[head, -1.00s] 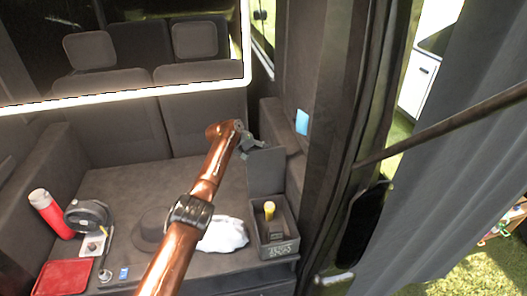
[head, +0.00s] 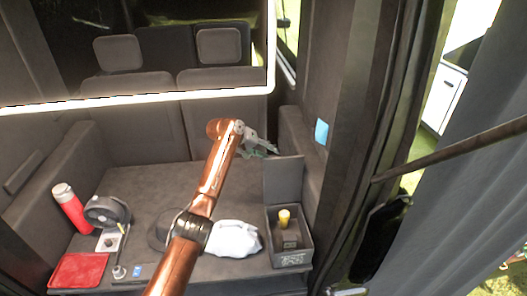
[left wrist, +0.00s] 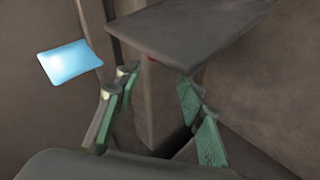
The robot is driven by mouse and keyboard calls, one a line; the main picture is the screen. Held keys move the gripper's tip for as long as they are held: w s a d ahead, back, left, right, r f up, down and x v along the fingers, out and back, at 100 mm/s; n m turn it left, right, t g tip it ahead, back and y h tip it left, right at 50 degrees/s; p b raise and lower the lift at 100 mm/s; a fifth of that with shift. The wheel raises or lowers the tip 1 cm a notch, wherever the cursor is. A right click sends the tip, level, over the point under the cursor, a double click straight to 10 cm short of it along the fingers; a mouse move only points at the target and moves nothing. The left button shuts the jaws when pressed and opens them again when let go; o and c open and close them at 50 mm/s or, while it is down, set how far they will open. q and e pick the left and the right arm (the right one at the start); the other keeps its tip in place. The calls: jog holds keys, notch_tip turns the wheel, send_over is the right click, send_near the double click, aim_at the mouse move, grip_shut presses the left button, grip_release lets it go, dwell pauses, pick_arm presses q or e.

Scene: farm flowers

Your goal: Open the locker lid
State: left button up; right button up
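The locker (head: 291,257) is a small dark grey open-topped box at the right of the bench. Its lid (head: 284,180) stands upright at the back of the box, so the inside shows. A yellow-topped item (head: 284,217) stands in it. My left gripper (head: 262,147) is just above and left of the lid's top edge, apparently apart from it. In the left wrist view, its green-padded fingers (left wrist: 160,112) are spread with nothing held between them. A dark flat panel (left wrist: 195,30) lies beyond the fingers; I cannot tell if it is the lid. My right gripper is out of view.
A white cloth (head: 235,240) lies left of the locker. A red bottle (head: 70,208), a round dark device (head: 106,212) and a red tray (head: 78,270) are at the left. A blue card (head: 321,131) is on the right wall. The bench's back middle is clear.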

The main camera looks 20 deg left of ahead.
pick_arm(q)
jog(key=shift+v, duration=1.7)
